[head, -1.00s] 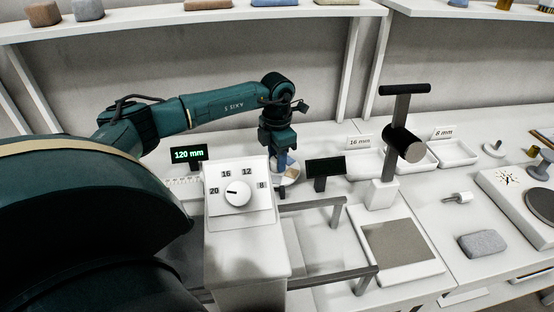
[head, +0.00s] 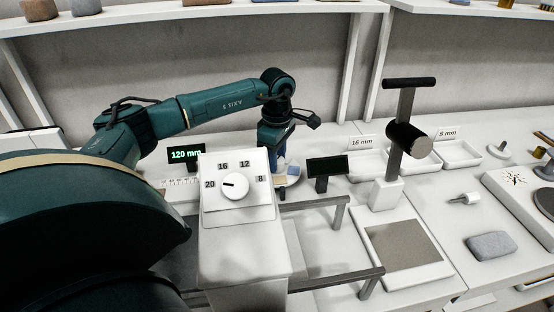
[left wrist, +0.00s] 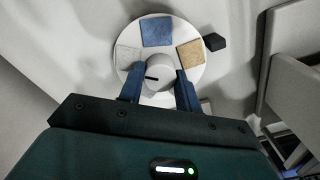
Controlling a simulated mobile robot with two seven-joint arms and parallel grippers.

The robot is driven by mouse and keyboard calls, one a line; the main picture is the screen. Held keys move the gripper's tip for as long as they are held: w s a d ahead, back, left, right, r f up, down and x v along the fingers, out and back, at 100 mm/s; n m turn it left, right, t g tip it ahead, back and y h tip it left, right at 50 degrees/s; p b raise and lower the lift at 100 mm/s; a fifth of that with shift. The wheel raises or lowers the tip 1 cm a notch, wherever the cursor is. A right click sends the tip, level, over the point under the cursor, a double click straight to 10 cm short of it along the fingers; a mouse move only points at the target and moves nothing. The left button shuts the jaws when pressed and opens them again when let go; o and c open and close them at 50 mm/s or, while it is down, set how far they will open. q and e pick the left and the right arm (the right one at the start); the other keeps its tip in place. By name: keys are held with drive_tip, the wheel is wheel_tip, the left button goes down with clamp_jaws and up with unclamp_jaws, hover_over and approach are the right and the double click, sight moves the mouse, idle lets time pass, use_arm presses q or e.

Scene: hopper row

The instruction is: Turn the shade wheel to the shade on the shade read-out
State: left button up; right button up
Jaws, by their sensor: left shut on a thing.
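The shade wheel (left wrist: 131,72) is a white disc with a blue swatch (left wrist: 157,32), a tan swatch (left wrist: 190,53) and a pale grey swatch (left wrist: 128,58). A white centre knob (left wrist: 158,73) has a dark mark pointing left in the left wrist view. My left gripper (left wrist: 160,90) is shut on this knob, one blue finger on each side. In the head view, the left gripper (head: 279,151) reaches down behind the white hopper box, which partly hides the wheel (head: 294,179). A dark panel (head: 328,167) stands right of the wheel; I see no legible shade on it. My right gripper is not in view.
The hopper box (head: 238,236) bears a dial (head: 235,187) marked 20, 16, 12 and 8. A green-lit display (head: 185,153) reads 120 mm. Rails (head: 335,280), a black-handled post (head: 386,192) and trays (head: 458,154) stand to the right.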

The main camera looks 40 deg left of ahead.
use_arm(q)
drive_tip(key=m, duration=0.3)
drive_tip(key=shift+m+b, duration=0.4)
drive_tip(key=m, duration=0.3)
drive_tip(key=shift+m+b, duration=0.3)
drive_tip(key=shift+b, duration=0.05)
drive_tip(key=m+b, duration=0.1)
drive_tip(key=m, duration=0.5)
drive_tip(key=shift+m, duration=0.6)
drive_tip(key=o, duration=1)
drive_tip(key=shift+c, duration=0.2)
drive_tip(key=shift+r, duration=0.1)
wheel_tip(320, 180, up, 13)
drive_tip(key=shift+b, duration=0.3)
